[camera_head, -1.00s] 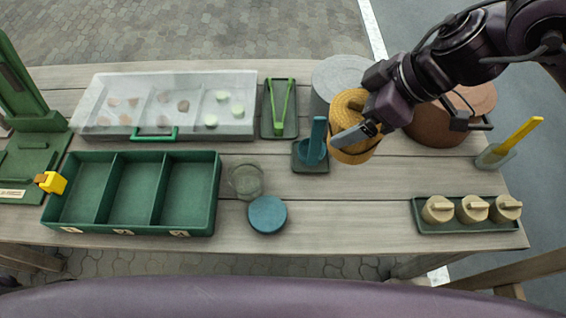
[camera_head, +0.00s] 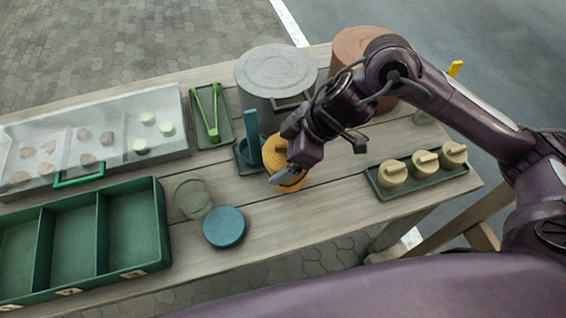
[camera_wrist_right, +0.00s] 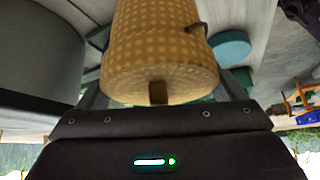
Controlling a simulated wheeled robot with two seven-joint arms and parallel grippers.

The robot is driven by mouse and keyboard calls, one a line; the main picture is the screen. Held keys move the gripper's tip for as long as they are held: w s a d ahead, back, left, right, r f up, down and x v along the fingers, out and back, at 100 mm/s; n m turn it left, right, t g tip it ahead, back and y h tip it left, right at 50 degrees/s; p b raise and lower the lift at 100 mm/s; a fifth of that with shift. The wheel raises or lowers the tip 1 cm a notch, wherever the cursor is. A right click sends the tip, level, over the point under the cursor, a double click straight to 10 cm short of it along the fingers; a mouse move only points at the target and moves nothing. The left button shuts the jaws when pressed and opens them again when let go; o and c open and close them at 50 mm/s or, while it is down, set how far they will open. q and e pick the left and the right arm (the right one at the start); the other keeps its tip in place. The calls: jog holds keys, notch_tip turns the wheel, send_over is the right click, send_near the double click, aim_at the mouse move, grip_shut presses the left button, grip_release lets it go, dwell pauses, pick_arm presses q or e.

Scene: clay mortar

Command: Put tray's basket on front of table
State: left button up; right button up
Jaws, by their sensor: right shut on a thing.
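The basket (camera_head: 273,152) is a yellow woven cylinder. My right gripper (camera_head: 287,168) is shut on it, at the table's middle, just right of the small dark tray (camera_head: 243,165) with the blue-green upright piece. In the right wrist view the basket (camera_wrist_right: 160,50) fills the space between the fingers, with a small dark loop on its side. I cannot tell whether its base touches the table (camera_head: 262,205). The gripper hides part of the basket in the head view. My left gripper is not in view.
A grey lidded pot (camera_head: 275,75) and a brown pot (camera_head: 360,50) stand behind. A blue round lid (camera_head: 224,227) and a glass bowl (camera_head: 192,195) lie to the left. A tray with tan lidded jars (camera_head: 393,174) is at right. Bare table lies in front of the basket.

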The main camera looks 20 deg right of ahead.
jog(key=shift+f, duration=1.95)
jog(key=shift+b, duration=0.3)
jog(key=o, duration=1)
jog(key=shift+r, duration=0.2)
jog(key=p+v, duration=0.9)
jog(key=v, duration=0.1)
jog(key=shift+d+r, duration=0.15)
jog(key=shift+r, duration=0.2)
jog(key=shift+s+d+r+p, duration=0.2)
jog(key=shift+d+r+p, duration=0.15)
jog(key=shift+p, duration=0.15)
